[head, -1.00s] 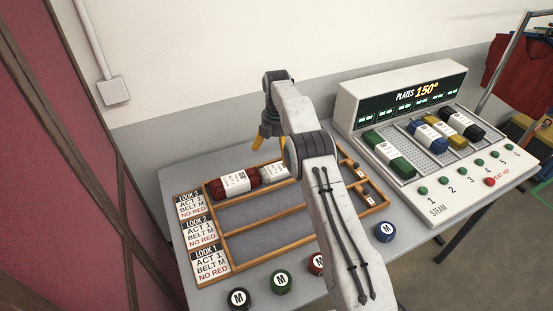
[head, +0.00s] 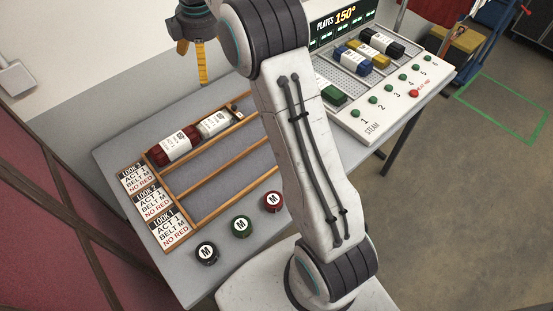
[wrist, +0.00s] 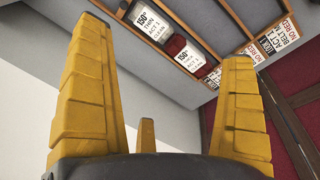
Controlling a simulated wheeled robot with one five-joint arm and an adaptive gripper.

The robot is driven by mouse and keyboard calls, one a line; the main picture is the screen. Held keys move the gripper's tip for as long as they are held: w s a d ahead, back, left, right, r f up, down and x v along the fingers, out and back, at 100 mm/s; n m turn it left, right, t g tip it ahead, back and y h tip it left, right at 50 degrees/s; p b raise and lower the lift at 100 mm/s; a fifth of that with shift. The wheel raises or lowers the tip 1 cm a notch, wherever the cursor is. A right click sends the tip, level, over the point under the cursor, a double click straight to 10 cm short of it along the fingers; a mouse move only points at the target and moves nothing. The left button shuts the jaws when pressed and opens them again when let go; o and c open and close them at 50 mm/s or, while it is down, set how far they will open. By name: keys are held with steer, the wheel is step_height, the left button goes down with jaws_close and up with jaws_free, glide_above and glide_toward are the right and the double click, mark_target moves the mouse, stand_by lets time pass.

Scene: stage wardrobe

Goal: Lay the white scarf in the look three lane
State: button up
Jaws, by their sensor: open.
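The white scarf (head: 215,123) is a roll with a printed label band. It lies in the look three lane, the back lane of the wooden-edged tray (head: 208,212). A red scarf roll (head: 170,147) with a white label lies to its left in the same lane. The look three card (head: 135,178) stands at that lane's left end. My gripper (head: 192,66) is open and empty, raised above and behind the tray. In the wrist view its yellow fingers are spread, with the white scarf (wrist: 153,22) and red scarf (wrist: 173,45) beyond them, apart from the fingers.
The two front lanes look empty where visible; my arm hides the tray's right part. The steam plate unit (head: 385,112) with several rolls is at right.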

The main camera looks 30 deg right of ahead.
steer(key=s+r+m+t, duration=0.1)
steer(key=s+r+m, duration=0.2)
steer(key=s, duration=0.5)
steer(key=s+r+m, duration=0.3)
steer(key=s, duration=0.5)
steer(key=s+f+m+t, duration=0.1)
steer(key=s+f+m, duration=0.2)
steer(key=s, duration=0.6)
steer(key=s+f+m, duration=0.4)
steer(key=s, duration=0.4)
steer(key=shift+s+t, duration=0.35)
steer(key=shift+t, duration=0.05)
